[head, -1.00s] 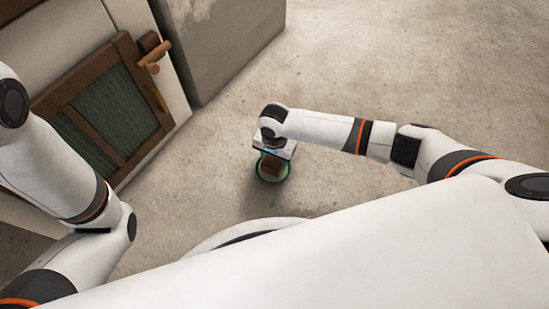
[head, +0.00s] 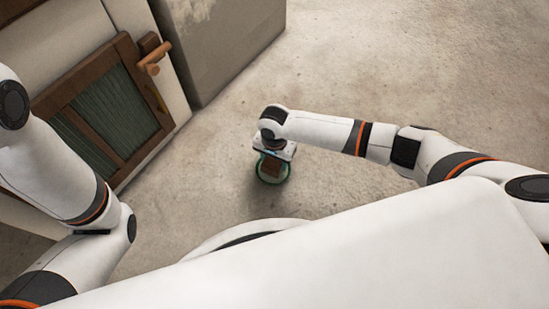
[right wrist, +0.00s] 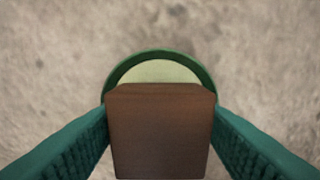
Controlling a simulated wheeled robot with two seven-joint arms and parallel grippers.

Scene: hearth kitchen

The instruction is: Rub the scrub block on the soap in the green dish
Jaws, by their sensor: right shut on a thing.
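The scrub block (right wrist: 161,135) is a brown block held between the two green fingers of my right gripper (right wrist: 161,140) in the right wrist view. Behind and below it is the green dish (right wrist: 160,54), round, with pale soap (right wrist: 158,72) inside. The block hides the near part of the soap and dish. I cannot tell whether block and soap touch. In the head view the right gripper (head: 272,158) is over the green dish (head: 287,175), and the block (head: 271,168) shows small below it. My left gripper is out of the head view; only its arm shows.
The dish stands on the bare concrete floor (head: 400,60). A wooden cabinet door (head: 105,105) with a peg handle is at the left, beside a grey block-like structure (head: 220,40). The floor right of and beyond the dish is clear.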

